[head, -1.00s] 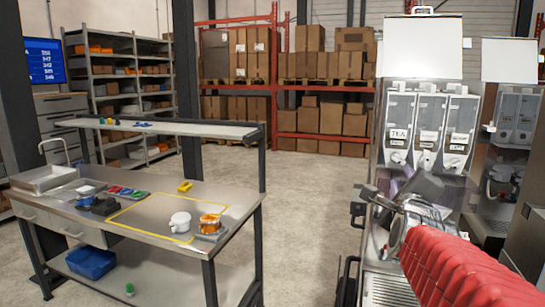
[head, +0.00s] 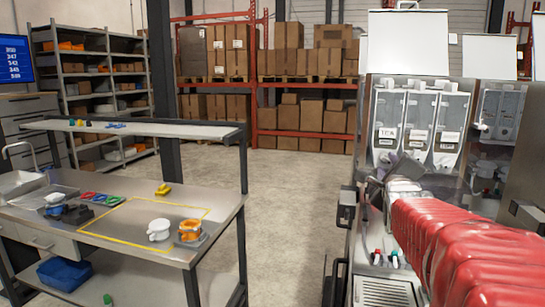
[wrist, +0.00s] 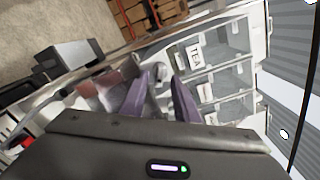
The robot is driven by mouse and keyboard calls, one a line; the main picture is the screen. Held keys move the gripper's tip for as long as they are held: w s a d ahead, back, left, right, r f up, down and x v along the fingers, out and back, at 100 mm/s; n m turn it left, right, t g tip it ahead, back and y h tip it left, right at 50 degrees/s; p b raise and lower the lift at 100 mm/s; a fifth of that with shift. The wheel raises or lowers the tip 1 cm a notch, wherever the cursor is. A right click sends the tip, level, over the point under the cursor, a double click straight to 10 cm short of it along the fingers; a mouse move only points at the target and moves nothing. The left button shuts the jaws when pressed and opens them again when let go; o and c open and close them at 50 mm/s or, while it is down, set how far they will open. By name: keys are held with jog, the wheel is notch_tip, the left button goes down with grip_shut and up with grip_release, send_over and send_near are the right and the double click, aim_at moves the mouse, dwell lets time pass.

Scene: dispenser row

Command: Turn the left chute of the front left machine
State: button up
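The front left machine stands at the right of the head view with three clear canisters; its left canister (head: 387,118) is labelled TEA. In the wrist view this TEA canister (wrist: 202,52) is tilted by the camera angle. The white left chute (wrist: 162,72) shows beyond and between my purple fingertips in the wrist view. My gripper (wrist: 160,84) is open, with a clear gap between its fingers and nothing seen in it. In the head view my gripper (head: 380,172) is in front of the canisters' lower ends, and my red-sleeved arm covers much of the machine's front.
A second machine (head: 498,120) stands behind at the right. A steel workbench (head: 120,240) on the left holds a white cup (head: 159,230) and an orange-and-white item (head: 190,231). The machine's drip grate (head: 380,290) is below my arm. Open floor lies between bench and machine.

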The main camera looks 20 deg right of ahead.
aim_at(388, 160)
jog(key=shift+x, duration=1.05)
jog(key=c, duration=0.4)
grip_shut()
jog(key=shift+s+d, duration=0.1)
